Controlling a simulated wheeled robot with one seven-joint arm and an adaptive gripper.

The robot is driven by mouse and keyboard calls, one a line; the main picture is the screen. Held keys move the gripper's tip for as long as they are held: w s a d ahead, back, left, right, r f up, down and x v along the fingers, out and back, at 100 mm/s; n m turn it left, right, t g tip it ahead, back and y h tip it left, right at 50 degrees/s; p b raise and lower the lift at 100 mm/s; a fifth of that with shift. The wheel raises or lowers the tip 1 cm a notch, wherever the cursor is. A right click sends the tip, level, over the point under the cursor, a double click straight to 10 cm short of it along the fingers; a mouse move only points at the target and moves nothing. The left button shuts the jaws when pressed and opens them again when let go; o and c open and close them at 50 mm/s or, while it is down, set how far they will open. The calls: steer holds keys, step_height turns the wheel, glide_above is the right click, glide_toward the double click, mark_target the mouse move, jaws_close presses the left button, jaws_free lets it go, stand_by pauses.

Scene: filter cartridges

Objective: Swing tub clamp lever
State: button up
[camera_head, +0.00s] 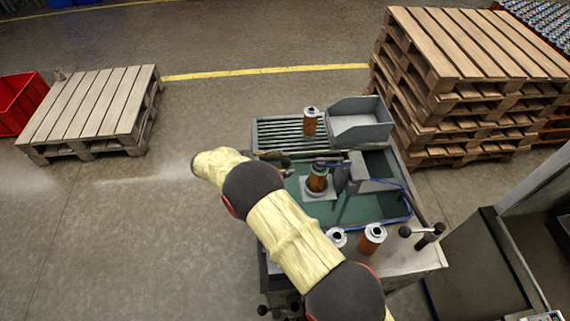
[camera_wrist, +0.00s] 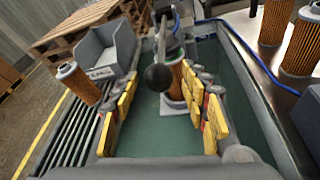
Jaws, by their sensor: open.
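The clamp lever is a thin rod with a black ball knob (camera_wrist: 158,78); in the wrist view it points toward me, and the knob is between my fingers' far ends. The clamp (camera_head: 340,175) stands in the green-floored tub (camera_head: 375,206). An orange filter cartridge (camera_head: 317,181) stands upright on a pale square base under the clamp; it also shows in the wrist view (camera_wrist: 175,82), partly behind the knob. My gripper (camera_wrist: 166,112) is open, yellow pads on both sides of the knob with gaps. In the head view my gripper (camera_head: 283,164) is small and partly hidden by my arm.
A grey bin (camera_head: 360,127) and another cartridge (camera_head: 310,122) stand by the slatted rack (camera_head: 278,136) at the tub's back. More cartridges (camera_head: 371,240) stand on the front ledge beside black-knobbed handles (camera_head: 429,236). Stacked pallets (camera_head: 455,95) stand close behind right.

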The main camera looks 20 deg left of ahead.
steer(key=v, duration=1.1)
steer(key=shift+f, duration=0.15)
